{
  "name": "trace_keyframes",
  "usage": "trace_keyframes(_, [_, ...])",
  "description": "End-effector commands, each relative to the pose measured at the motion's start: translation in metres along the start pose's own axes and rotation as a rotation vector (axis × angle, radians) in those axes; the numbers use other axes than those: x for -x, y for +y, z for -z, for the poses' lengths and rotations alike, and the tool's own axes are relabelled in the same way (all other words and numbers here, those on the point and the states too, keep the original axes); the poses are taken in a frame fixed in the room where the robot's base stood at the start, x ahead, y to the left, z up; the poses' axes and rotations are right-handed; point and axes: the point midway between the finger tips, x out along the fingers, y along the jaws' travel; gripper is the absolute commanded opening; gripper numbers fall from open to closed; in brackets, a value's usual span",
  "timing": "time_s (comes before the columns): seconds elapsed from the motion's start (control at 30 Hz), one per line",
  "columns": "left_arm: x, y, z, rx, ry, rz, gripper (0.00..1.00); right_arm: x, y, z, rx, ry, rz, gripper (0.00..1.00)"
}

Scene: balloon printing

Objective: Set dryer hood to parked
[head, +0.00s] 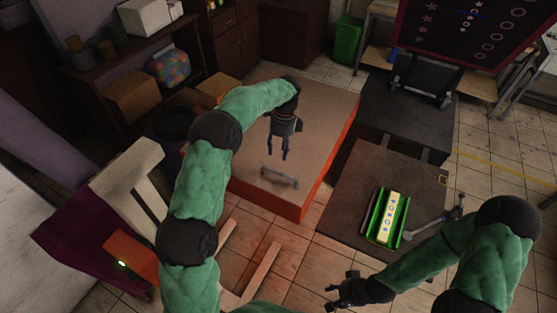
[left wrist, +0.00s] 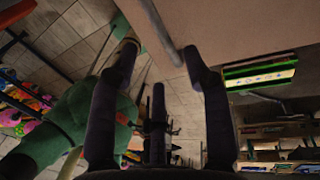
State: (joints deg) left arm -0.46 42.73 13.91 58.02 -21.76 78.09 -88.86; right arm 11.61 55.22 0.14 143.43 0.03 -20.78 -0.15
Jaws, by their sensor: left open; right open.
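A broad box with a flat tan top and orange sides, which looks like the dryer hood (head: 316,112), stands in the middle of the head view. A grey bar handle (head: 279,177) lies along its top near the front edge. My left gripper (head: 278,155) is open and empty, pointing down just behind and above the handle in the picture. In the left wrist view the grey bar handle (left wrist: 163,28) shows between and beyond the open fingertips, apart from them. My right gripper (head: 335,296) is open and empty at the lower middle, over the floor.
A green tray (head: 371,226) with a pale printed strip (head: 389,216) sits on a dark platform (head: 350,190) to the right of the box. A pale wooden chair-like frame (head: 130,175) stands at the left. A patterned ball (head: 170,68) rests on the back-left shelf.

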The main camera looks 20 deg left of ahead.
Motion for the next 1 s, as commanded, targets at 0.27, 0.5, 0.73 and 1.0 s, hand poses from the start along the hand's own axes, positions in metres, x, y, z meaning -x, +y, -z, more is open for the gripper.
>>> trace_keyframes(0.27, [0.029,0.000,0.000,0.001,0.000,0.000,0.48,0.000,0.000,0.000,0.000,0.000,0.000,0.48])
trace_keyframes(0.5, [0.033,0.000,0.000,0.001,0.000,0.000,0.48,0.000,0.000,0.000,0.000,0.000,0.000,0.48])
trace_keyframes(0.73, [0.033,0.000,0.000,0.001,0.000,0.000,0.48,0.000,0.000,0.000,0.000,0.000,0.000,0.48])
trace_keyframes(1.0, [0.033,0.000,0.000,0.001,0.000,-0.001,0.48,0.000,0.000,0.000,0.000,0.000,0.000,0.48])
